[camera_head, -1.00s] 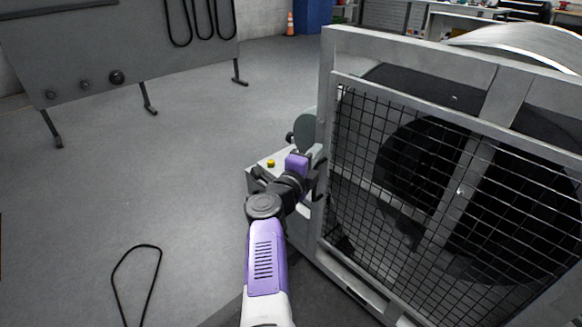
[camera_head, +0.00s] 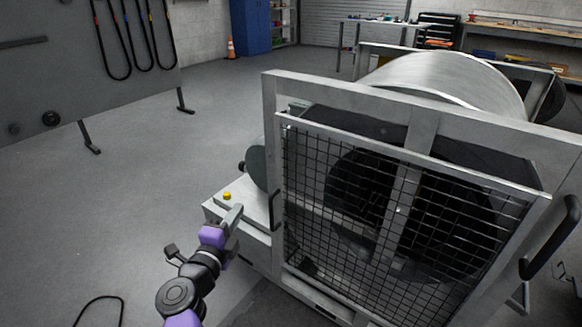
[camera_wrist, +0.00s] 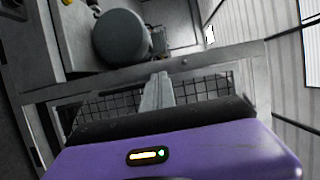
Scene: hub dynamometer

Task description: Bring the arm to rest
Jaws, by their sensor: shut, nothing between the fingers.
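My gripper (camera_head: 234,216) is in the lower left-centre of the head view, at the end of my purple and black arm. Its narrow grey fingers are together and empty. In the head view it appears in front of the pale box with the yellow button, beside the left edge of the mesh guard; whether it touches anything I cannot tell. In the wrist view the closed fingers (camera_wrist: 156,92) point toward the machine's frame and mesh. Part of my arm runs out of the bottom of the head view.
The dynamometer frame (camera_head: 272,150) with its mesh guard (camera_head: 330,190) and drum (camera_head: 450,75) fills the right. The pale box (camera_head: 225,208) carries a yellow button (camera_head: 227,196). A grey board (camera_head: 60,85) with hanging belts stands left. A belt loop (camera_head: 122,300) lies on open floor.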

